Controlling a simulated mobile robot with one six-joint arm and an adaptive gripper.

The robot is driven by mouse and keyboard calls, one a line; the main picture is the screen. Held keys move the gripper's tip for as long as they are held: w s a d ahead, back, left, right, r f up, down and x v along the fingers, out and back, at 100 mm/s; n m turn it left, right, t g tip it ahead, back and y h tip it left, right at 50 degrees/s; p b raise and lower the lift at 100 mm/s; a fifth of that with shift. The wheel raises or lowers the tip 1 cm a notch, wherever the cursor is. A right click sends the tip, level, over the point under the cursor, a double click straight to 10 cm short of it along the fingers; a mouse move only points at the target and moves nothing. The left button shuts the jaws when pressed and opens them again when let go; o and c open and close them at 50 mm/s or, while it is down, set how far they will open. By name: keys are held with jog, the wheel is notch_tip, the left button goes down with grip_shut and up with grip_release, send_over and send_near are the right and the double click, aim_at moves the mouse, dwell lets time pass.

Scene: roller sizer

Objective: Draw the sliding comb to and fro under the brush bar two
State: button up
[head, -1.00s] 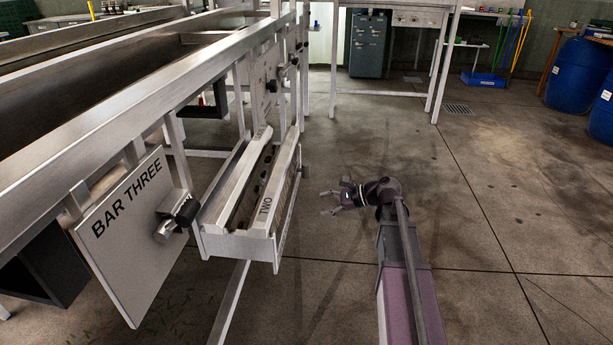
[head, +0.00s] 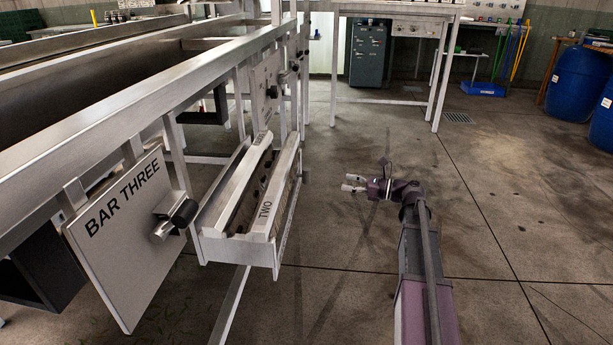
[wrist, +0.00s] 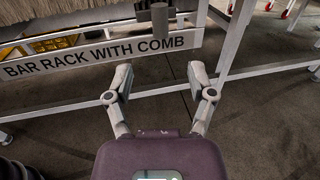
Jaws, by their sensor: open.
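The metal rack (head: 210,243) hangs on the side of the machine frame in the head view. A pale bar marked TWO (head: 266,208) lies along its outer side. In the wrist view the rack's front plate (wrist: 100,57) reads BAR RACK WITH COMB. Pale bristles (wrist: 60,12) show above the plate, and a grey cylindrical knob (wrist: 160,22) stands out at the top middle. I cannot make out the comb itself. My gripper (head: 352,183) is open and empty, to the right of the rack and apart from it. Its spread fingers (wrist: 159,72) point toward the plate, below the knob.
A panel marked BAR THREE (head: 125,235) with a dark knob (head: 184,212) stands left of the rack. A white table frame (head: 385,97) and blue barrels (head: 578,82) are farther back. The floor right of the rack is clear around my arm.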

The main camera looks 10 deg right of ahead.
aim_at(306, 175)
jog(key=x, duration=1.3)
jog(key=shift+w+a, duration=0.2)
jog(key=shift+a, duration=0.05)
grip_shut()
